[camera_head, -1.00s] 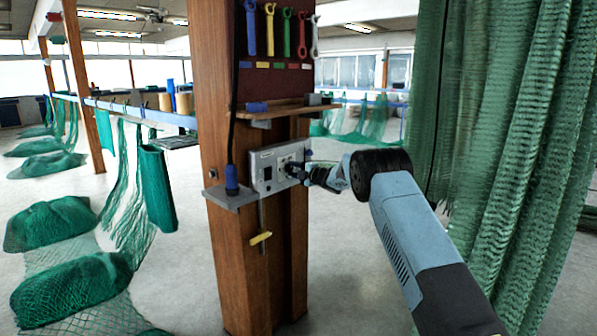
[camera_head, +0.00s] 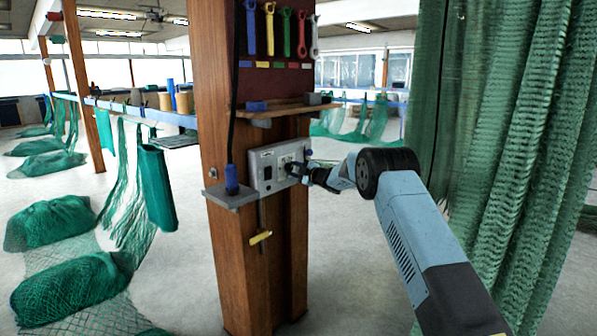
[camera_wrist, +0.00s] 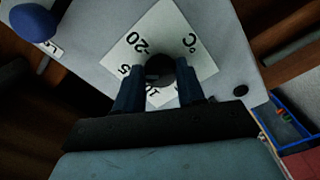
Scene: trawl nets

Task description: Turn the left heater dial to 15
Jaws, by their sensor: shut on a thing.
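The heater panel (camera_head: 263,180) is a grey box fixed to the wooden post, with a dark square on its left side and a white scale plate. In the wrist view the white scale plate (camera_wrist: 185,30) shows "20", "°C" and parts of other numbers, tilted in the picture. The round black dial (camera_wrist: 172,70) sits at the plate's middle. My gripper (camera_wrist: 160,82) is shut on the dial, one dark blue finger on each side. In the head view my gripper (camera_head: 296,170) reaches the panel from the right and hides the dial there. The dial's pointer is not clear.
A blue knob (camera_wrist: 33,22) shows at the wrist view's upper left. A blue-handled tool (camera_head: 232,180) stands on a small grey shelf left of the panel. A wooden shelf (camera_head: 285,108) and hanging wrenches are above. Green nets (camera_head: 520,130) hang close to my arm's right.

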